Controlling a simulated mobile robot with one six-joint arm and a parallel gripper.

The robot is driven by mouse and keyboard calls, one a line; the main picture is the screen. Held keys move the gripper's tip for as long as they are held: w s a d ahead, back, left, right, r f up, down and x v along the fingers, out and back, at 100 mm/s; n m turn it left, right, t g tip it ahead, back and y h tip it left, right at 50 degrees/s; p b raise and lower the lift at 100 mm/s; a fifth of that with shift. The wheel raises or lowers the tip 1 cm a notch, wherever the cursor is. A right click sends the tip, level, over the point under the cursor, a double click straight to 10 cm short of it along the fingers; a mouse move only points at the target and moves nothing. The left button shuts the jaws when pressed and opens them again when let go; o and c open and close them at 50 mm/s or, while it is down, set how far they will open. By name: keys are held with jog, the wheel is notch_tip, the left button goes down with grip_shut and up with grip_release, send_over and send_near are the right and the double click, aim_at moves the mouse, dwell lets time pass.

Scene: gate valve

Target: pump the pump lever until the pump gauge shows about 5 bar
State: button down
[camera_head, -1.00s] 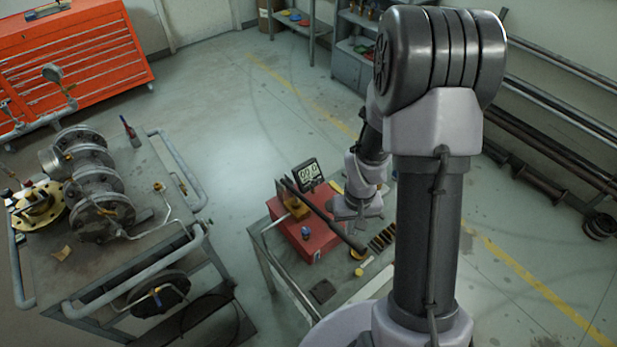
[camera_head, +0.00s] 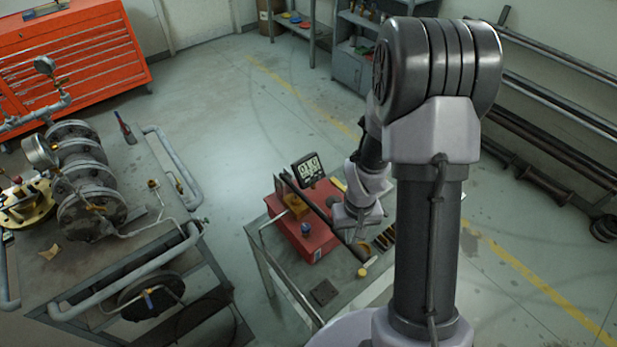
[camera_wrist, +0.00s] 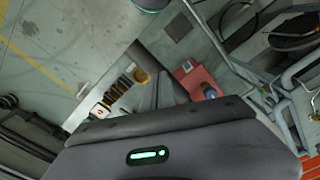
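The red pump box (camera_head: 318,243) stands on a small grey table in the head view. Its dark pump lever (camera_head: 312,202) slants from upper left down to the right. The pump gauge (camera_head: 307,169) is a dark digital display behind the box; it seems to read about 01.0, in small digits. My gripper (camera_head: 357,232) is low at the lever's right end, overlapping it in the picture; whether it touches or grips is unclear. In the wrist view the red box (camera_wrist: 200,82) shows beyond my gripper's dark body, and the fingers' opening is not clear.
The table (camera_head: 352,296) also holds a yellow-capped item (camera_head: 362,272) and a dark pad (camera_head: 324,292). A cart with flanged pipework (camera_head: 90,205) stands to the left. An orange tool cabinet (camera_head: 70,60) is behind it. Floor between cart and table is clear.

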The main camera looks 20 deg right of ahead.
jog(key=shift+f+b, duration=2.7)
jog(key=shift+f, duration=0.45)
jog(key=shift+r, duration=0.15)
notch_tip(320, 180, up, 12)
jog(key=p, duration=0.9)
jog(key=shift+f+b, duration=0.35)
jog(key=shift+f, duration=0.05)
